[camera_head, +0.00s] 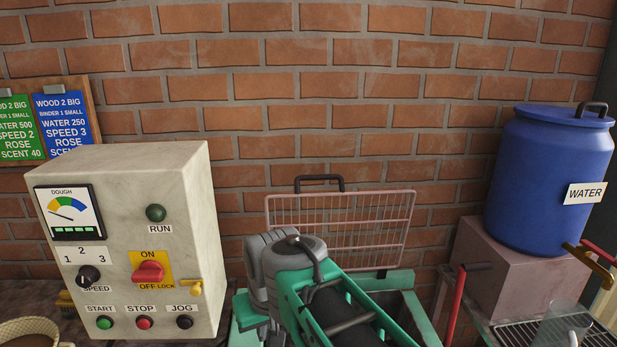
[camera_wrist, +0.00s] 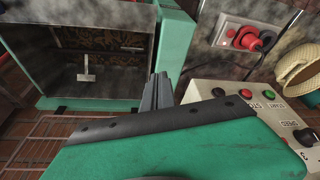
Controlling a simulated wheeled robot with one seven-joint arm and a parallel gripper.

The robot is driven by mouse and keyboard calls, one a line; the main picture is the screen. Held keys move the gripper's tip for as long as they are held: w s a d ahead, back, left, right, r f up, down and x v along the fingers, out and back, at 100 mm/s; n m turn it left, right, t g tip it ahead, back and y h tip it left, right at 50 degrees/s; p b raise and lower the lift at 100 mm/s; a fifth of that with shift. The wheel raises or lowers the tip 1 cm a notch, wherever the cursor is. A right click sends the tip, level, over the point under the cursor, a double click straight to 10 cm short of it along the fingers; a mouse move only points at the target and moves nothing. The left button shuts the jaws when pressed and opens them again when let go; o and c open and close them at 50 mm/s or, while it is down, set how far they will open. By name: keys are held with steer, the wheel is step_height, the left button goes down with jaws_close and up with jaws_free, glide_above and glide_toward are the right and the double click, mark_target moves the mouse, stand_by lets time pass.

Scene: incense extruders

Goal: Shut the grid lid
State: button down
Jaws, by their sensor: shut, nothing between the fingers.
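The grid lid (camera_head: 345,222) is a pale pink wire grid with a black handle on its top edge. It stands open and upright at the back of the green machine (camera_head: 408,302), in front of the brick wall. In the wrist view, part of the grid lid (camera_wrist: 45,140) shows at lower left. The green hopper (camera_wrist: 160,60) is uncovered, with a metal inside and a small pale T-shaped part. My gripper (camera_wrist: 158,88) is shut and empty beside the hopper's edge, apart from the grid. In the head view my arm hides the fingers and the machine's front.
A control box (camera_head: 125,240) stands close on the left and also shows in the wrist view (camera_wrist: 265,110). A blue water barrel (camera_head: 548,180) sits on a block at right.

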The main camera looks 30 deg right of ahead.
steer(key=w+d+r+m+p, duration=0.1)
steer(key=w+d+r, duration=0.3)
steer(key=w+r, duration=0.15)
steer(key=w+d+r+m+p, duration=0.1)
steer(key=w+d+r+p, duration=0.1)
steer(key=w+d+r, duration=0.35)
step_height(320, 180, up, 14)
steer(key=m+t+h+p, duration=0.1)
steer(key=m+h+p, duration=0.1)
steer(key=p, duration=0.1)
glide_above(331, 200)
steer(key=s+a, duration=0.1)
steer(key=s, duration=0.2)
steer(key=x, duration=0.5)
steer(key=p+x, duration=0.1)
steer(key=x, duration=0.3)
steer(key=shift+w+a+f, duration=0.15)
steer(key=shift+f, duration=0.2)
